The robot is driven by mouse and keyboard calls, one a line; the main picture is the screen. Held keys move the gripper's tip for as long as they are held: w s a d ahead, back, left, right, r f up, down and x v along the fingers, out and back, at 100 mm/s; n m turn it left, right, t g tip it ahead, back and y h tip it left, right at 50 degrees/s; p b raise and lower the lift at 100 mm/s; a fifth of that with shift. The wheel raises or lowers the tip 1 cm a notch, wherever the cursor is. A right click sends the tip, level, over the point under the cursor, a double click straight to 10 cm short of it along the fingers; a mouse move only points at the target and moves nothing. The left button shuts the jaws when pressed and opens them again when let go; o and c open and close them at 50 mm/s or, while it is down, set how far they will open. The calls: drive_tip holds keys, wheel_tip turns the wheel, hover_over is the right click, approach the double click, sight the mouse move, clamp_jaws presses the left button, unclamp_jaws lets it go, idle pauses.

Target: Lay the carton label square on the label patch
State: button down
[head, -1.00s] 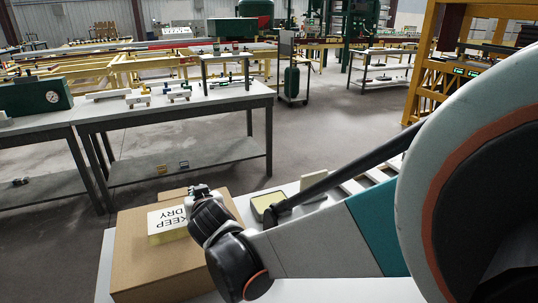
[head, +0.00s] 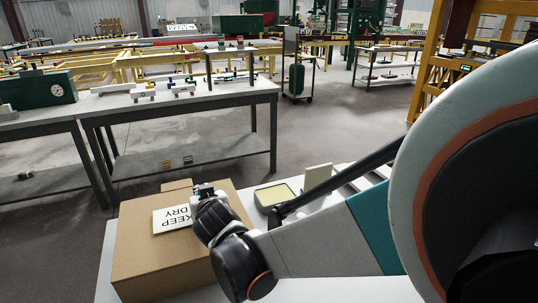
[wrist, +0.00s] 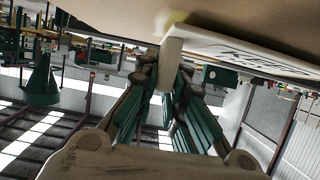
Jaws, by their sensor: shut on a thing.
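The carton label (head: 176,219) is a white plate reading KEEP DRY. It lies on or just above the top of the brown carton (head: 160,260), left of my gripper (head: 204,191). In the wrist view my gripper (wrist: 172,80) is shut on a pale upright tab at the near edge of the label (wrist: 255,45). The label looks almost parallel to the carton's top (wrist: 120,15). A thin gap or contact cannot be told apart. The yellow label patch is mostly hidden under the label; a faint yellow tint (wrist: 176,19) shows beside the tab.
The carton stands on a pale table (head: 107,262). A shallow tray with a yellow inside (head: 276,194) and an upright cream block (head: 318,177) are right of the carton. A grey workbench (head: 180,104) stands behind, across clear floor.

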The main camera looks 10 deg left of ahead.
drive_tip(key=shift+f, duration=0.35)
idle(0.3)
drive_tip(key=c, duration=1.6)
unclamp_jaws()
drive_tip(key=shift+r, duration=0.1)
drive_tip(key=o, duration=0.3)
wheel_tip(320, 180, up, 9)
drive_tip(key=p, duration=0.6)
drive_tip(key=shift+p, duration=0.3)
drive_tip(key=w+d, duration=0.3)
drive_tip(key=d, duration=0.6)
drive_tip(key=w+d, duration=0.3)
drive_tip(key=d, duration=0.6)
drive_tip(key=w+d+p, duration=0.1)
drive_tip(key=w+d, duration=0.2)
drive_tip(key=d, duration=0.6)
drive_tip(key=shift+w+d, duration=0.25)
drive_tip(key=shift+w, duration=0.05)
